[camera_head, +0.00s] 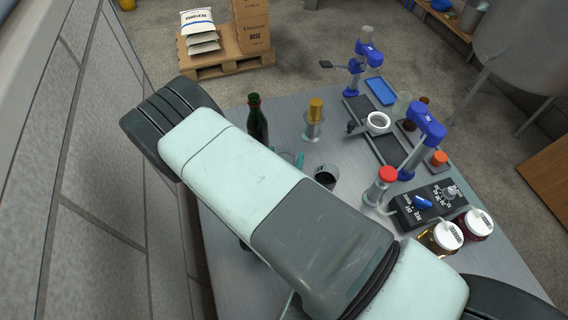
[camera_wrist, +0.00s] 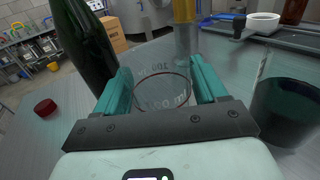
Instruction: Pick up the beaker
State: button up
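A clear glass beaker (camera_wrist: 162,95) with printed "100" and "ml" markings sits between my two teal fingers in the wrist view. In the head view the beaker (camera_head: 287,157) is mostly hidden behind my arm. My gripper (camera_wrist: 162,82) has its fingers apart, one on each side of the beaker's rim. The rim nearly fills the gap; I cannot tell whether the fingers touch the glass. A second beaker with dark contents (camera_wrist: 290,108) stands just right of my gripper; it also shows in the head view (camera_head: 326,177).
A dark green bottle (camera_wrist: 82,45) stands close left of my fingers. A gold-topped glass cylinder (camera_head: 314,120) stands behind the beaker. A red cap (camera_wrist: 45,107) lies left. Blue stands (camera_head: 425,135) and a red-topped vessel (camera_head: 380,185) are farther right on the metal table (camera_head: 225,235).

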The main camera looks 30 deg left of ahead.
jog(key=c, duration=0.6)
jog(key=shift+c, duration=0.2)
jog(key=shift+r, duration=0.15)
